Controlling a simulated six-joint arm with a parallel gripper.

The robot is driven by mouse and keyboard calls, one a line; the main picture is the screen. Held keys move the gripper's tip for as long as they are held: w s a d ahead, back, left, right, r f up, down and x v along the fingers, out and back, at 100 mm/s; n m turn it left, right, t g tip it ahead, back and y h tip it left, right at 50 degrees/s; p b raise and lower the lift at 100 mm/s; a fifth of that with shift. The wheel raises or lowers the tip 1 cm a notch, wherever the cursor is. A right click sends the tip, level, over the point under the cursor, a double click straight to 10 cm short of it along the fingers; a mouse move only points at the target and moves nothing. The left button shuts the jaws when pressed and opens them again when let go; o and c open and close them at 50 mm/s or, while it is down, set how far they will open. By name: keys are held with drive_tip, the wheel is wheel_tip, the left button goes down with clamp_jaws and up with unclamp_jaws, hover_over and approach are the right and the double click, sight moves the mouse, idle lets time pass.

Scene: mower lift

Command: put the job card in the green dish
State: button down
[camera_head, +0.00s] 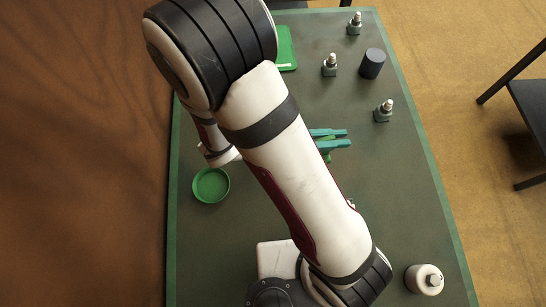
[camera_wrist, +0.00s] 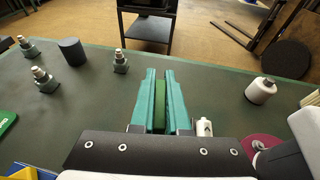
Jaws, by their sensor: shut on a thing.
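My gripper (camera_head: 328,139) has teal fingers and is shut on a small green piece, which I take to be the job card (camera_wrist: 159,105). In the wrist view the card shows as a green strip between the fingers (camera_wrist: 155,100). In the head view part of its green shows by the fingers, above the table; my arm hides some of it. The green dish (camera_head: 211,185) is round, low and empty, on the table at the left. My gripper is up and to the right of it, well apart. The dish is not visible in the wrist view.
A flat green thing with pale lettering (camera_wrist: 7,122) lies at the far side, also in the head view (camera_head: 287,48). Several bolts on square bases (camera_head: 383,111) and a dark cylinder (camera_head: 372,64) stand at the right. A white round part (camera_head: 425,279) stands near the front right edge.

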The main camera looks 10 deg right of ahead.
drive_tip(key=w+a+n+t+y, duration=0.1)
drive_tip(key=a+n+t+y, duration=0.9)
drive_tip(key=a, duration=1.6)
drive_tip(key=f+n+t, duration=0.1)
drive_tip(key=f, duration=0.3)
drive_tip(key=f+n+h, duration=0.1)
drive_tip(key=f, duration=0.2)
drive_tip(key=shift+a+f+t, duration=0.2)
drive_tip(key=shift+f+t, duration=0.2)
drive_tip(key=shift+f, duration=0.2)
drive_tip(key=shift+f, duration=0.2)
drive_tip(key=shift+f, duration=0.15)
drive_tip(key=c, duration=0.9)
unclamp_jaws()
